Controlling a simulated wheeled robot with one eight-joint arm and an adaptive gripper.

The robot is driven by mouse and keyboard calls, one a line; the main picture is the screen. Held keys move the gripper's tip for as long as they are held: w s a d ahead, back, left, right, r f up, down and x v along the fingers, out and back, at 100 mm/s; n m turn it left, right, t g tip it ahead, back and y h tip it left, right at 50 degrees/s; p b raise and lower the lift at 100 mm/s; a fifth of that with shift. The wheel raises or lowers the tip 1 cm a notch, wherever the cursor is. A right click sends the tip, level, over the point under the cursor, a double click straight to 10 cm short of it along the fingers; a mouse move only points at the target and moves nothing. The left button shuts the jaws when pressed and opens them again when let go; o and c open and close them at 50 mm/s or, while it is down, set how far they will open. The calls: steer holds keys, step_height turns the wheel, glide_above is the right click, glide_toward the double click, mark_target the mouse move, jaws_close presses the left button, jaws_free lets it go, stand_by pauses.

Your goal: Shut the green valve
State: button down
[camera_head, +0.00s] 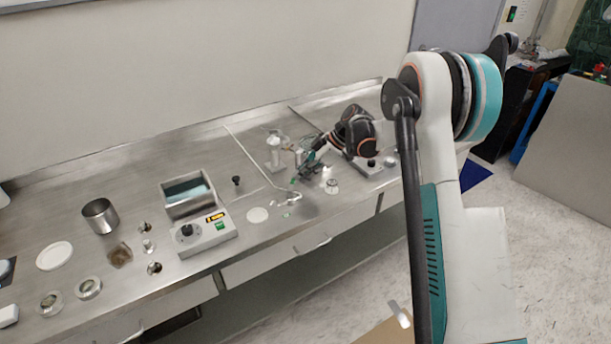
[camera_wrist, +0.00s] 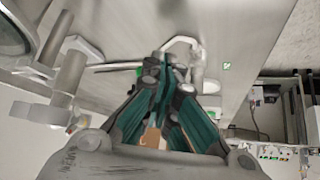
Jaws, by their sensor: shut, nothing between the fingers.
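My gripper (camera_head: 304,171) is low over the bench's right half in the head view, its fingers pointing down and left. In the wrist view its teal fingers (camera_wrist: 166,62) come together at the tips, shut with nothing between them. A small green part (camera_wrist: 138,72), which looks like the green valve, lies just left of the fingertips in the wrist view, partly hidden by a finger. I cannot tell whether the finger touches it. Small green spots also show near the fingers in the head view, too small to make out.
A white stand (camera_head: 274,152) is just left of my gripper, and a bent pale tube (camera_head: 255,163) runs across the bench. A control box with a basin (camera_head: 187,195) and a metal beaker (camera_head: 100,215) stand further left. A drawer handle (camera_head: 312,244) is on the front.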

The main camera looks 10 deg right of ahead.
steer(key=shift+w+a+n+g, duration=0.2)
steer(key=shift+w+n+g, duration=0.1)
steer(key=shift+n, duration=0.1)
steer(key=shift+w+a, duration=0.4)
steer(key=shift+a, duration=0.15)
steer(key=shift+w+a, duration=0.2)
steer(key=shift+a, duration=0.2)
steer(key=shift+s, duration=0.1)
steer(key=shift+s+a, duration=0.25)
steer(key=shift+s, duration=0.45)
